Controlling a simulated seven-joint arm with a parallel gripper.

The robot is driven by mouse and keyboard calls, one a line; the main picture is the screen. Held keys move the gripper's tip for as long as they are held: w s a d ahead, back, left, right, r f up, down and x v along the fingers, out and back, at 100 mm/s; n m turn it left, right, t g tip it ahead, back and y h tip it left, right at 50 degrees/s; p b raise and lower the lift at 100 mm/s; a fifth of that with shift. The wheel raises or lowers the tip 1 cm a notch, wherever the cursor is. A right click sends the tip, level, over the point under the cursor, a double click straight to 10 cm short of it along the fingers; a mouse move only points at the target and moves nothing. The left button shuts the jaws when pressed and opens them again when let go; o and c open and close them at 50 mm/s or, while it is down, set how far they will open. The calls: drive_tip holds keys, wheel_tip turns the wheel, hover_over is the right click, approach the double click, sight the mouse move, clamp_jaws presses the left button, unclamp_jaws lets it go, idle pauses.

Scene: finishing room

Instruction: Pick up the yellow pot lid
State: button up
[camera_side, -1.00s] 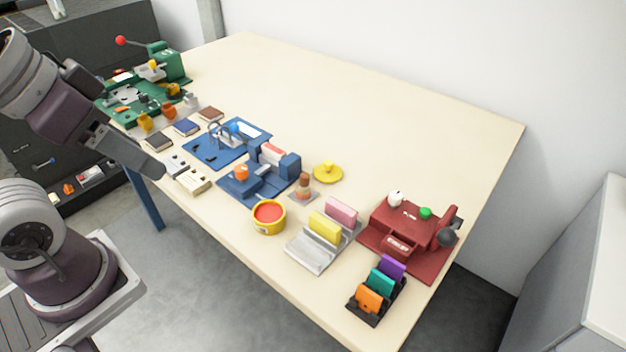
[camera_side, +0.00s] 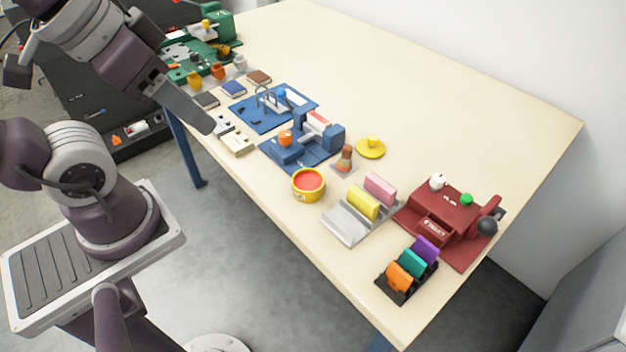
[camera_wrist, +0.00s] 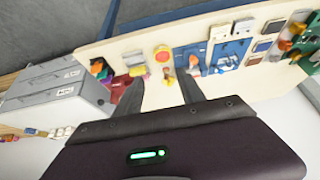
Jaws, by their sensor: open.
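The yellow pot lid (camera_side: 370,149) is a flat round disc with a small knob, lying knob up on the cream table, right of the blue vise-like device. In the wrist view I cannot pick it out with certainty among small yellow and orange shapes. My gripper (camera_side: 211,128) is over the table's front left edge, near the pale blocks, well left of the lid. In the wrist view my gripper (camera_wrist: 160,77) shows two dark fingers spread apart with nothing held between them. The yellow pot with red contents (camera_side: 309,184) stands nearer the front edge.
A small stacked piece (camera_side: 345,159) stands close left of the lid. The blue device (camera_side: 303,146) is between my gripper and the lid. A grey rack (camera_side: 346,224) and a red machine (camera_side: 440,218) lie to the right front. The table behind the lid is clear.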

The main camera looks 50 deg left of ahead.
drive_tip(key=shift+w, duration=0.1)
drive_tip(key=n+g, duration=0.1)
drive_tip(key=n, duration=0.1)
hover_over(372, 137)
drive_tip(key=s+d, duration=0.1)
drive_tip(key=s, duration=0.5)
wheel_tip(372, 137, down, 15)
drive_tip(key=shift+y, duration=0.4)
drive_tip(key=x, duration=1.2)
drive_tip(key=shift+w+r, duration=0.1)
drive_tip(key=shift+w, duration=0.2)
drive_tip(key=shift+w+f, duration=0.2)
drive_tip(key=shift+f, duration=0.2)
clamp_jaws()
